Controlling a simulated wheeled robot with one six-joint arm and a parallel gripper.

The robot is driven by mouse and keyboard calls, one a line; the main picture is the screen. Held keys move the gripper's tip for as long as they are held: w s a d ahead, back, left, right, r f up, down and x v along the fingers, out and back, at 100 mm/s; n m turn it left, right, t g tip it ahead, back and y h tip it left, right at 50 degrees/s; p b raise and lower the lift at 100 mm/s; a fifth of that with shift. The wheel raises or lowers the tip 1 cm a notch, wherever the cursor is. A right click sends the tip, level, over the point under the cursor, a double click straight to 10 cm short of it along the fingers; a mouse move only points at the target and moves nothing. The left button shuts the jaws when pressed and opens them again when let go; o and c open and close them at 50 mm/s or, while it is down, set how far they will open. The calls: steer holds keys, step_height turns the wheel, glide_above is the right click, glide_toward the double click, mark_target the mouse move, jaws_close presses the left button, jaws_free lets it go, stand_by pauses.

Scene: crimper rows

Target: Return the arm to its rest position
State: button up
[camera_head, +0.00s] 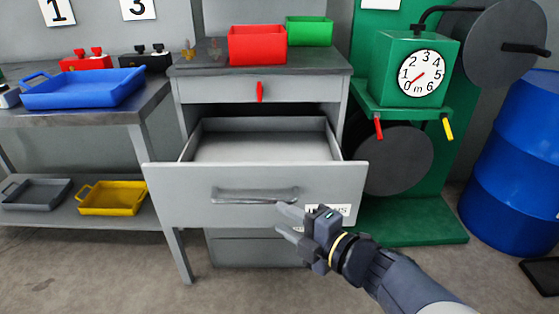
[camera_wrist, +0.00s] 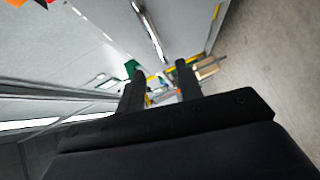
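My gripper (camera_head: 284,220) is in front of the open drawer (camera_head: 170,200) of the grey cabinet, low and right of the drawer's bar handle (camera_head: 255,195). Its two fingers are apart with nothing between them. The wrist view also shows the two dark fingers of my gripper (camera_wrist: 158,82) apart. The drawer is pulled well out and the part of its inside that shows looks empty. A white label on the drawer front is partly hidden behind my gripper.
A red bin (camera_head: 257,45) and a green bin (camera_head: 309,31) stand on the cabinet top. A bench with a blue tray (camera_head: 83,90) is at left. A green machine with a dial (camera_head: 421,72) and a blue barrel (camera_head: 515,165) are at right. The floor in front is clear.

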mark_target(252, 202)
steer(key=b+x, duration=0.3)
steer(key=x, duration=0.7)
steer(key=shift+w+a+f, duration=0.1)
steer(key=shift+w+a, duration=0.05)
steer(key=shift+w, duration=0.25)
